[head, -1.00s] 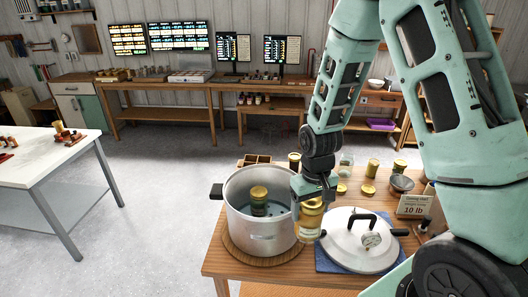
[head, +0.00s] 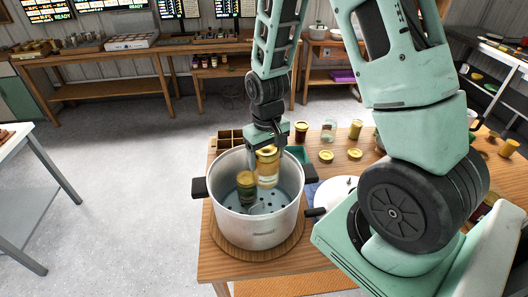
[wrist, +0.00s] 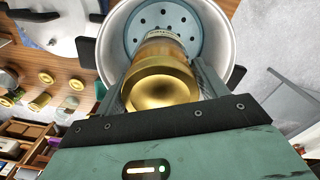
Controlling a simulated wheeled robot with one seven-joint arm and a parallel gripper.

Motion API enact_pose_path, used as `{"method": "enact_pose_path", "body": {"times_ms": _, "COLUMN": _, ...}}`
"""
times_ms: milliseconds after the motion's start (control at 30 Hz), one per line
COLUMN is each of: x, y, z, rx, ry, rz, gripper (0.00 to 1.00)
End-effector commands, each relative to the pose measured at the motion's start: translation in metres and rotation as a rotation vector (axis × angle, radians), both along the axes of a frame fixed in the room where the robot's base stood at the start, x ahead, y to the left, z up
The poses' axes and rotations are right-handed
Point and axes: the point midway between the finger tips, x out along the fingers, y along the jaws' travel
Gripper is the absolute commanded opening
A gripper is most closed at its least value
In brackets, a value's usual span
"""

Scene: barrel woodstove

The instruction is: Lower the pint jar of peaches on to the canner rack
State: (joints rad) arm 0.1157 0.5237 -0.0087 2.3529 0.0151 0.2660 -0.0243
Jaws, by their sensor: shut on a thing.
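The pint jar of peaches (head: 267,168) has a gold lid and amber contents. My gripper (head: 266,148) is shut on it near the lid and holds it upright over the open canner pot (head: 250,226). Its lower part shows inside the pot mouth. In the wrist view the gold lid (wrist: 160,84) is between my fingers, with the jar body pointing down at the perforated rack (wrist: 165,18). The canner rack (head: 272,203) is blue-grey with dark holes. A green jar (head: 246,188) with a gold lid stands on the rack, left of the held jar. Whether the held jar touches the rack cannot be told.
The pot has black side handles (head: 199,188) and sits on a round wooden board (head: 228,243). The white canner lid (head: 335,192) lies to the right, partly behind my arm. Jars and loose gold lids (head: 326,156) stand behind it. A wooden divided box (head: 230,139) is behind the pot.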

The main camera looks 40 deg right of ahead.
Motion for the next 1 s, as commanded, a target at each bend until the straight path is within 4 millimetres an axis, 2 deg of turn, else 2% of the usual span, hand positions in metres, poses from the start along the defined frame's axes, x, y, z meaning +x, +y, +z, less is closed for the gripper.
{"method": "enact_pose_path", "body": {"times_ms": 33, "x": 0.0, "y": 0.0, "z": -0.01, "rx": 0.0, "ry": 0.0, "rz": 0.0, "gripper": 0.35}}
{"method": "enact_pose_path", "body": {"times_ms": 100, "x": 0.0, "y": 0.0, "z": -0.018, "rx": 0.0, "ry": 0.0, "rz": 0.0, "gripper": 0.35}}
{"method": "enact_pose_path", "body": {"times_ms": 1000, "x": 0.001, "y": 0.0, "z": -0.111, "rx": 0.0, "ry": -0.002, "rz": 0.0, "gripper": 0.35}}
